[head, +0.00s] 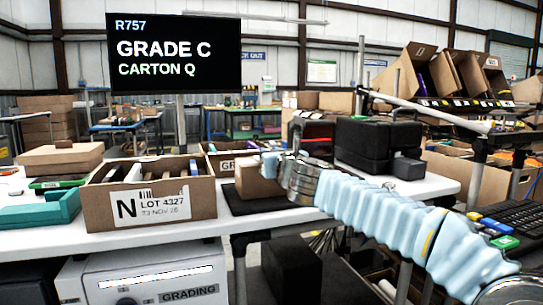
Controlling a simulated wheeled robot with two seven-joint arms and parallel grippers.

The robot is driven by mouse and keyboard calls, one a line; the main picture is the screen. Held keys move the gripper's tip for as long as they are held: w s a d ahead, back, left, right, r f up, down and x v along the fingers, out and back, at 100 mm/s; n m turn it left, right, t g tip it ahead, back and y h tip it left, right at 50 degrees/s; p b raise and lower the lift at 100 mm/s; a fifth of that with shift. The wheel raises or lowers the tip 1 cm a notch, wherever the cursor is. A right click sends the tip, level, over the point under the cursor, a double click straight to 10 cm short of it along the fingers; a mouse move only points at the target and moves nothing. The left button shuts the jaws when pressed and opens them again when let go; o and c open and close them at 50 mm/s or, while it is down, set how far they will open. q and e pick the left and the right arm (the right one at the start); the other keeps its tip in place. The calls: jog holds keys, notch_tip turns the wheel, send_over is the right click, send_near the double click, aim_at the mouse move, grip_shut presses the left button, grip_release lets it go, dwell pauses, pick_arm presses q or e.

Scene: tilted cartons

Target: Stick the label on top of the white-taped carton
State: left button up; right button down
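A small plain brown carton (256,183) sits on a dark mat (236,204) on the white table. My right gripper (272,164), on the pale-blue-sleeved arm from the right, is at the carton's upper right side. The arm hides part of the carton, and I cannot tell whether the fingers grip it. No white tape shows on it. I cannot make out a loose label. A sign (174,53) reads "R757 GRADE C CARTON Q". My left gripper is not in view.
An open box (150,208) marked "N LOT 4327" holds several upright items. A teal tray (40,212) and a closed brown box (62,158) are at left. A black device (378,142) stands behind my arm. Tilted open cartons (443,72) sit on a rack at upper right.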

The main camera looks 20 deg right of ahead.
jog(key=shift+f, duration=0.25)
dwell(0.6)
jog(key=c, duration=0.8)
grip_release()
jog(key=shift+c, duration=0.2)
jog(key=s+b, duration=0.1)
jog(key=s, duration=1.3)
notch_tip(320, 180, up, 6)
jog(key=p, duration=0.5)
jog(key=shift+d+p, duration=0.2)
jog(key=shift+p, duration=0.1)
